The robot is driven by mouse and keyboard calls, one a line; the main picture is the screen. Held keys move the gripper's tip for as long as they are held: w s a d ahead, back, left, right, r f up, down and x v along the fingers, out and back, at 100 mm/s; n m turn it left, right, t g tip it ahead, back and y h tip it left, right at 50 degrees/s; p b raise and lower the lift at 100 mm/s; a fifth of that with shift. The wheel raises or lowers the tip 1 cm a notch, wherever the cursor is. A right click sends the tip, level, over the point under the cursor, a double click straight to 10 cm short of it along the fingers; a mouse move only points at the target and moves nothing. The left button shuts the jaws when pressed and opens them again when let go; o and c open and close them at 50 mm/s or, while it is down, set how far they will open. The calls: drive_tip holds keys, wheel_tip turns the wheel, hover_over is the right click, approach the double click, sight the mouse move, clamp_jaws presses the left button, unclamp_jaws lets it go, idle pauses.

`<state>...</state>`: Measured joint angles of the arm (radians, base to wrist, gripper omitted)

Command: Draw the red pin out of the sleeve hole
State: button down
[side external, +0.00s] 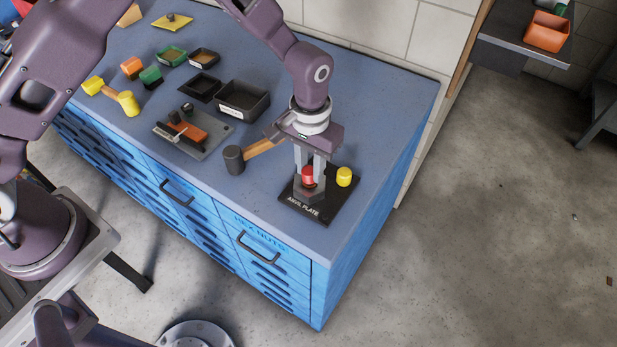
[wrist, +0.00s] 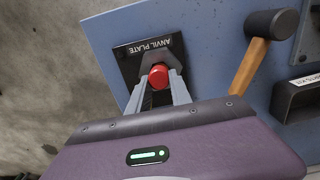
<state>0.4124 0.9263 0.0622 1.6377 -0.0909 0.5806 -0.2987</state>
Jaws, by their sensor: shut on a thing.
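The red pin (side external: 308,175) stands upright in the sleeve (side external: 309,192), a dark block on the black anvil plate (side external: 335,203). My gripper (side external: 309,172) points down over the plate, with its two fingers shut on the red pin's head. In the wrist view, the round red top of the pin (wrist: 158,76) sits between my gripper's fingertips (wrist: 158,84). The pin's lower part is hidden, so I cannot tell how deep it sits in the hole.
A yellow cylinder (side external: 344,177) stands on the plate just right of my gripper. A mallet with a dark head (side external: 234,160) lies close on the left. A black bin (side external: 243,100) is behind it. The blue bench's right edge is near the plate.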

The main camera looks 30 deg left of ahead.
sight(310, 168)
drive_tip(key=shift+r, duration=2.35)
